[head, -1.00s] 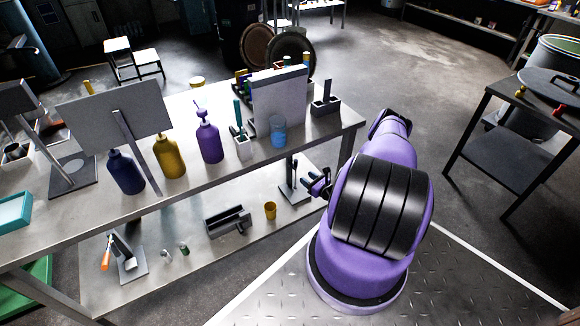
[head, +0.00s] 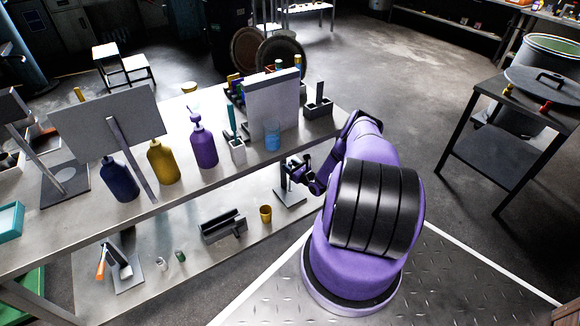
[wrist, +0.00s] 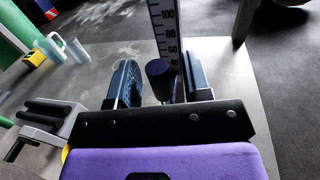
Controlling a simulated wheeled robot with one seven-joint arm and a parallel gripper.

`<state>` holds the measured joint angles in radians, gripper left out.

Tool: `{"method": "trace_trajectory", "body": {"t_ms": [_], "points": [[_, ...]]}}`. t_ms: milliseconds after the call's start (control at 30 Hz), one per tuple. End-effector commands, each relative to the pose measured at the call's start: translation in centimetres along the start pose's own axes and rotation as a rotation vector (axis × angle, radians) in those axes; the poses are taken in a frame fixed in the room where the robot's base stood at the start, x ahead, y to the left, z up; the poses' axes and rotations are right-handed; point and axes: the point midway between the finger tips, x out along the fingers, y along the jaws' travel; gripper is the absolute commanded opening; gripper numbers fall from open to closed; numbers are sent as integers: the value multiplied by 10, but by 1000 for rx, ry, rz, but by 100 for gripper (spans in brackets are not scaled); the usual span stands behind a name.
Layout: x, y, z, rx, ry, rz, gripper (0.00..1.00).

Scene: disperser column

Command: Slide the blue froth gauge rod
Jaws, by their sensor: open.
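The froth gauge stands on the lower shelf, with its grey base plate (head: 290,198) visible in the head view. In the wrist view its white scale (wrist: 166,28) with printed numbers rises behind the fingers. A dark blue cylinder (wrist: 158,78), which looks like the end of the froth gauge rod, shows between the two fingers. My gripper (wrist: 160,62) is open, with one finger on each side of the cylinder. A gap shows on the left; contact on the right is unclear. In the head view my gripper (head: 300,171) overlaps the gauge and partly hides it.

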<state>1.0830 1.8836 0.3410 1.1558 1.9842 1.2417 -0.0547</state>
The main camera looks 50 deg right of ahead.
Motion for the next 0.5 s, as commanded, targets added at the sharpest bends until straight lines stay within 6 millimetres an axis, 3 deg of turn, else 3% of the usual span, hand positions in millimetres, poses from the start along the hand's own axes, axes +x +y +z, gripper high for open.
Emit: {"method": "trace_trajectory", "body": {"t_ms": [333,500], "points": [[3,0,0,0,0,-1,43],[3,0,0,0,0,-1,4]]}}
